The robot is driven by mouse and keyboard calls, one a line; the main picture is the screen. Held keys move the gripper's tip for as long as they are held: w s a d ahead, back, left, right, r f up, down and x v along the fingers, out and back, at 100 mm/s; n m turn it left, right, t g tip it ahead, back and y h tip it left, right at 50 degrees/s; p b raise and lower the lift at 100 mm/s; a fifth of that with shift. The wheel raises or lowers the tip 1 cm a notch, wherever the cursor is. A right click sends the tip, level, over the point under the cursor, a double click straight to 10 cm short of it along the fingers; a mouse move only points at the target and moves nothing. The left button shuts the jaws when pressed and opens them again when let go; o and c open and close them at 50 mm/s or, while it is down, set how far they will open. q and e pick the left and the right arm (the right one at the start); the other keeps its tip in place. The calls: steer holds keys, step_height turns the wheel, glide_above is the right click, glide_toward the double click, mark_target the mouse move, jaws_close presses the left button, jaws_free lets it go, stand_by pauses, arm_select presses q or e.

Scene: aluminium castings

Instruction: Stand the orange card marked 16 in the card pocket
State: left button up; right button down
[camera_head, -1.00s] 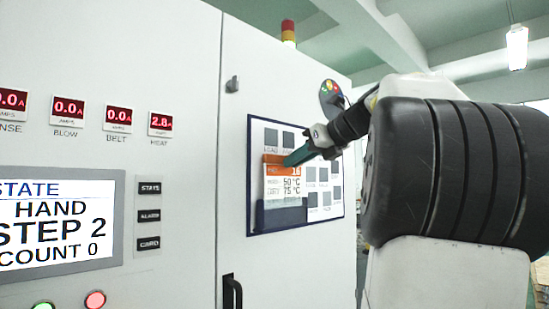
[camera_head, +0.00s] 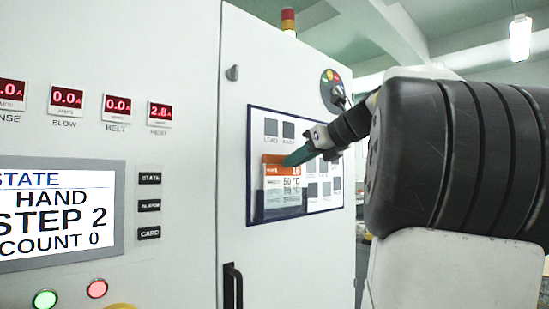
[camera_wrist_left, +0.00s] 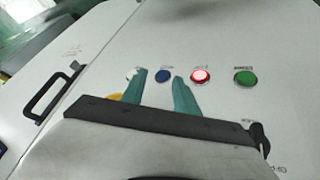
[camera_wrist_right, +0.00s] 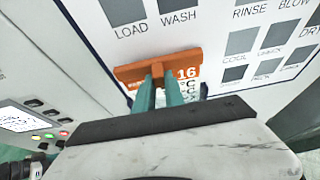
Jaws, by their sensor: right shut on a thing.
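The orange-topped card marked 16 (camera_head: 281,172) has a white lower part with temperature lines and is upright against the panel on the cabinet door. My right gripper (camera_head: 290,160) is shut on the card's orange top edge; the right wrist view shows its fingers (camera_wrist_right: 160,92) on an orange grip bar (camera_wrist_right: 150,68). The dark blue card pocket (camera_head: 283,213) is at the panel's lower left. The card's lower part looks dimmed and overlapped by the pocket; its bottom edge is not clear. My left gripper (camera_wrist_left: 163,92) is open and empty in front of the button panel.
Grey label squares (camera_head: 288,130) surround the pocket on the panel. A rotary dial (camera_head: 333,88) is at upper right. A black door handle (camera_head: 232,287) is below. The screen (camera_head: 58,212) and lit buttons (camera_head: 97,288) are at left.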

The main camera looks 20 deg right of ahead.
steer(key=shift+f, duration=1.05)
steer(key=c, duration=1.3)
jaws_free()
steer(key=shift+c, duration=0.2)
steer(key=shift+r, duration=0.1)
